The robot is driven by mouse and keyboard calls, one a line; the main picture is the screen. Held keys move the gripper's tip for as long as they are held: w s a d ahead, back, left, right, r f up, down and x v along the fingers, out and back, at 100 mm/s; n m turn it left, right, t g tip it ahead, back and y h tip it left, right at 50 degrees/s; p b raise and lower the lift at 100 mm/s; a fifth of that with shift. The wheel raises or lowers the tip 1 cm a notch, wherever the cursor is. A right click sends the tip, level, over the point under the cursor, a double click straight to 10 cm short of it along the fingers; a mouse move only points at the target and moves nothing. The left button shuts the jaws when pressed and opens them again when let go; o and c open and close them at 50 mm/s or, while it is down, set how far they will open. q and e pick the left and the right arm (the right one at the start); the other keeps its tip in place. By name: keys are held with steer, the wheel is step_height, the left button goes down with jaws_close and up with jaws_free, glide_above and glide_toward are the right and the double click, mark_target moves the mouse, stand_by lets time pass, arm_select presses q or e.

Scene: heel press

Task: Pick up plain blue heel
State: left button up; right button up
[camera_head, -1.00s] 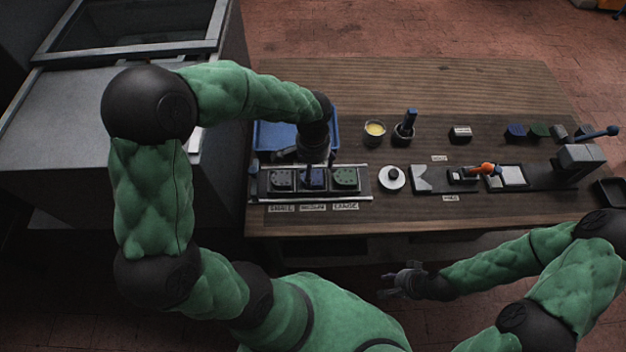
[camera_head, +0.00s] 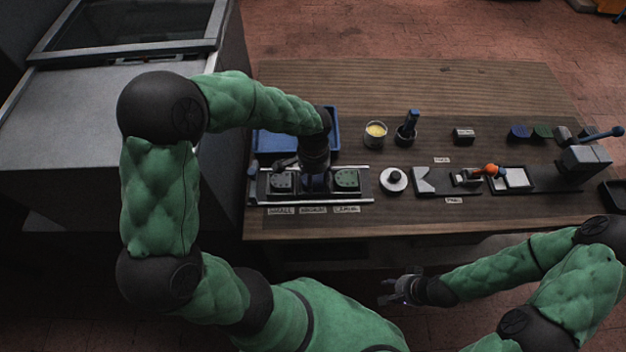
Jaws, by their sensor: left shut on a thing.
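The plain blue heel (camera_head: 315,183) is in the middle slot of the rack (camera_head: 362,199), between a dark grey heel (camera_head: 281,183) on the left and a green heel (camera_head: 346,179) on the right. My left gripper (camera_head: 314,172) points down over the middle slot and is shut on the blue heel. The gripper hides most of the heel, so I cannot tell whether it is lifted clear of the slot. My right gripper (camera_head: 389,290) is open and empty in front of the table.
A blue tray (camera_head: 262,142) stands behind the rack. A yellow-filled cup (camera_head: 375,134), a cup with a blue-handled tool (camera_head: 407,133) and a white round piece (camera_head: 394,180) stand to the right. A press with a blue lever (camera_head: 600,133) is at the far right.

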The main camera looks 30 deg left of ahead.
mark_target(315, 180)
arm_select(q)
steer(key=shift+s+d+f, duration=0.1)
steer(key=shift+s, duration=0.05)
steer(key=shift+r, duration=0.45)
steer(key=shift+c, duration=0.6)
step_height(315, 180, up, 2)
steer(key=shift+d+r+p, duration=0.1)
steer(key=shift+r+p, duration=0.1)
steer(key=shift+p, duration=0.4)
steer(key=shift+c, duration=0.7)
steer(key=s+d+r+p, duration=0.7)
steer(key=s+d+r, duration=0.1)
steer(key=s+r, duration=0.3)
steer(key=shift+d+r, duration=0.2)
steer(key=shift+r, duration=0.7)
